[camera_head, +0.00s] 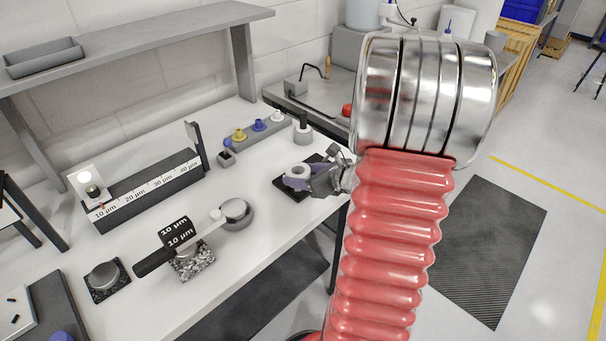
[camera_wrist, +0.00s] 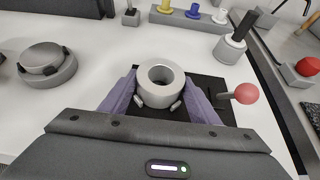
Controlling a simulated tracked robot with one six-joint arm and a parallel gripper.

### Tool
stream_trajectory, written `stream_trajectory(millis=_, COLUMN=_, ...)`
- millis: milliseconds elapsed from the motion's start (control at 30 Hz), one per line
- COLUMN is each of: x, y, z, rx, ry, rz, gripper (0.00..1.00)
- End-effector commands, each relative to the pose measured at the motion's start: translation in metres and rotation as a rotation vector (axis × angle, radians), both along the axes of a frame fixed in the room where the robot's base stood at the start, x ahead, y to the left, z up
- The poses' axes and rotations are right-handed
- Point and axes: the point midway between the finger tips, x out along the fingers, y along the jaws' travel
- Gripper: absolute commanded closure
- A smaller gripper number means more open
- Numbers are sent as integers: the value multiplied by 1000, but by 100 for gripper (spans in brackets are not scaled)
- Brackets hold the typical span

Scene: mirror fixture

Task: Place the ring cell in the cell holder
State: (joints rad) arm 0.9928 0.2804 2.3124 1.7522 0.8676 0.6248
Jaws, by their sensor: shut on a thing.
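The ring cell is a pale grey, thick ring with a round hole (camera_wrist: 143,88). It sits between the purple-grey fingers of my gripper (camera_wrist: 158,100), which is shut on it. In the head view the ring (camera_head: 298,171) and my gripper (camera_head: 312,179) are at the bench's right side, over a black square plate (camera_head: 284,190). The plate also shows under the ring in the wrist view (camera_wrist: 207,84). I cannot tell whether the ring touches the plate, nor which fixture is the cell holder. A red-knobbed lever (camera_wrist: 245,93) stands right of the gripper in the wrist view.
A labelled rail (camera_head: 150,193) with a lit white plate stands at the left. A round grey part (camera_head: 237,212) and black 10 µm blocks (camera_head: 174,230) are nearer the front. A strip of coloured pegs (camera_head: 258,133) and a black-topped cylinder (camera_head: 302,133) are behind the gripper.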

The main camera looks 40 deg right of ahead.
Motion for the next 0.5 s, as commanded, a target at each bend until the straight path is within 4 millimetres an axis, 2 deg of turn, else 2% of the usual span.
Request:
stream_trajectory(millis=100, x=0, y=0, z=-2, rx=0, ry=-1, rz=1, gripper=74)
stream_trajectory(millis=133, x=0, y=0, z=-2, rx=-1, ry=0, rz=0, gripper=42)
stream_trajectory(millis=367, x=0, y=0, z=-2, rx=0, ry=0, rz=1, gripper=26)
stream_trajectory(millis=500, x=0, y=0, z=-1, rx=0, ry=0, rz=1, gripper=26)
